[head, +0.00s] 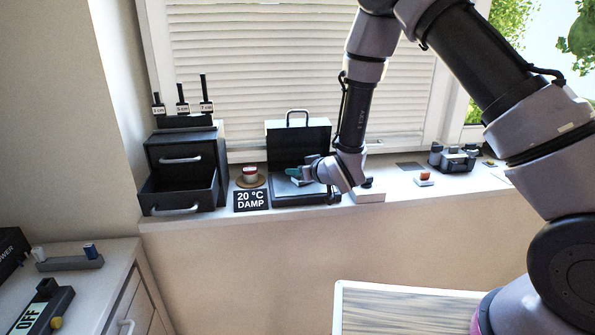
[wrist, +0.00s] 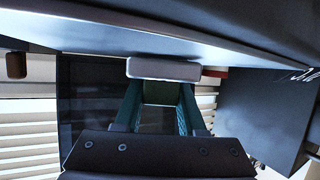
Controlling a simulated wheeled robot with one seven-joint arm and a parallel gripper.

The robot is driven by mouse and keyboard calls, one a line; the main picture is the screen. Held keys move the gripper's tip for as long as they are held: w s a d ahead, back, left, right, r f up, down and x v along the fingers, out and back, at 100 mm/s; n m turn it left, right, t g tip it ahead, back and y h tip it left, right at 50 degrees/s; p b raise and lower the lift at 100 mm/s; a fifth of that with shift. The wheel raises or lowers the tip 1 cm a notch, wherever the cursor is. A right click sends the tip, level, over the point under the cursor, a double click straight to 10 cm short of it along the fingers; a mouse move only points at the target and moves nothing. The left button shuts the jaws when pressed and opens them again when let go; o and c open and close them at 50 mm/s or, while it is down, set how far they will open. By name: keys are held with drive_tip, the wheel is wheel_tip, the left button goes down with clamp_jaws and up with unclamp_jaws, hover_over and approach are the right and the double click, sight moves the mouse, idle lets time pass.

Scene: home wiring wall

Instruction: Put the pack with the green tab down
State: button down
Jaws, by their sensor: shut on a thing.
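My gripper (head: 312,172) is over the open black case (head: 299,138) on the sill, in front of its raised lid. In the wrist view my gripper (wrist: 160,98) has its two teal fingers shut on a green tab (wrist: 160,92). The tab belongs to a pale grey-white pack (wrist: 163,69), which sits just beyond the fingertips. In the head view the pack is small and partly hidden by my gripper. I cannot tell whether it touches the case floor.
Right are a white block (head: 368,193), a small red-topped item (head: 424,179) and a dark grey holder (head: 454,159).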

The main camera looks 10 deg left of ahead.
drive_tip(key=c, duration=0.5)
unclamp_jaws()
drive_tip(key=shift+f, duration=0.1)
